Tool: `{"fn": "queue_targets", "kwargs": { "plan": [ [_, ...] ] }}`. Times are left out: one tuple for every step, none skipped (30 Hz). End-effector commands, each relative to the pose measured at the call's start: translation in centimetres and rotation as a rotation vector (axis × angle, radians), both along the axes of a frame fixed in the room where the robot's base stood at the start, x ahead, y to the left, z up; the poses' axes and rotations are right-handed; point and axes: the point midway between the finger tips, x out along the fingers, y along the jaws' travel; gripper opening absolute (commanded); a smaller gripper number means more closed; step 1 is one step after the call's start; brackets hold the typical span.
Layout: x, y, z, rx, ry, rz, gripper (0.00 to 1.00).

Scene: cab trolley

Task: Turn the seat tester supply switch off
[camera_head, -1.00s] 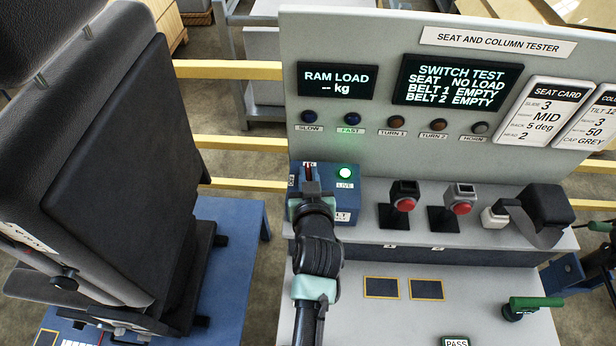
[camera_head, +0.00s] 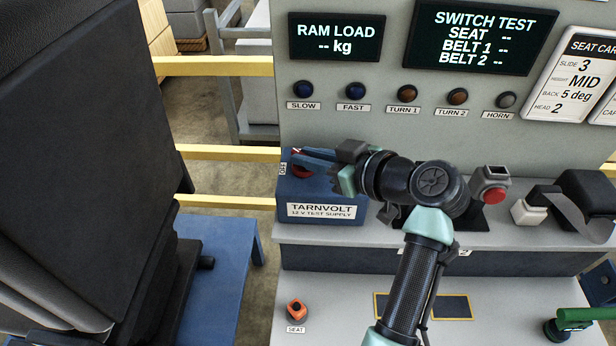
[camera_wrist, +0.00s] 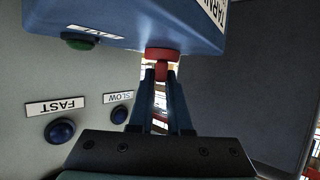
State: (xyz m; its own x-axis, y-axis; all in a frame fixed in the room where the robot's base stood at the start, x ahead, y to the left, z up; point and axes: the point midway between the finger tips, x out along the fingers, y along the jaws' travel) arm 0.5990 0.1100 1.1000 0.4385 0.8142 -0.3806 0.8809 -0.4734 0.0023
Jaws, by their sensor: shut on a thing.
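The blue supply box (camera_head: 325,200), labelled TARNVOLT 12 V TEST SUPPLY, stands on the bench ledge. Its red rotary switch (camera_head: 301,172) is on the box's left part, beside the OFF label (camera_head: 283,169). The switch also shows in the wrist view (camera_wrist: 162,54), with its red grip between my fingertips. My gripper (camera_head: 304,154) reaches in from the right and is shut on this switch; its fingers and wrist partly hide the box top. The LIVE lamp (camera_wrist: 80,41) looks dark green and unlit in the wrist view; my arm hides it in the head view.
The SWITCH TEST screen (camera_head: 480,38) shows dashes for seat and both belts. A red-button buckle (camera_head: 492,186) stands right of my arm. A black seat (camera_head: 80,150) stands close on the left. The front bench has an orange SEAT plug (camera_head: 296,309).

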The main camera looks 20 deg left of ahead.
Motion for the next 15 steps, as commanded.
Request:
{"fn": "queue_targets", "kwargs": {
  "plan": [
    [0.24,-0.15,-0.63,-0.002,-0.003,0.038,0.00],
    [0.27,-0.17,-0.60,-0.002,-0.003,0.061,0.00],
    [0.31,-0.18,-0.55,-0.002,-0.003,0.090,0.00],
    [0.31,-0.18,-0.53,-0.002,-0.002,0.111,0.00],
    [0.32,-0.18,-0.52,-0.001,-0.002,0.132,0.00],
    [0.37,-0.19,-0.48,-0.002,-0.001,0.155,0.00],
    [0.36,-0.18,-0.45,-0.002,-0.001,0.174,0.00],
    [0.38,-0.18,-0.43,-0.002,-0.001,0.191,0.00],
    [0.40,-0.17,-0.39,-0.003,0.000,0.210,0.00],
    [0.40,-0.17,-0.39,-0.002,0.001,0.224,0.00],
    [0.42,-0.17,-0.32,-0.002,0.001,0.236,0.00],
    [0.41,-0.16,-0.31,-0.002,0.001,0.252,0.00],
    [0.42,-0.17,-0.29,-0.002,0.001,0.262,0.00],
    [0.44,-0.17,-0.26,-0.003,0.002,0.270,0.00],
    [0.44,-0.17,-0.24,-0.003,0.003,0.281,0.00]
  ]
}}
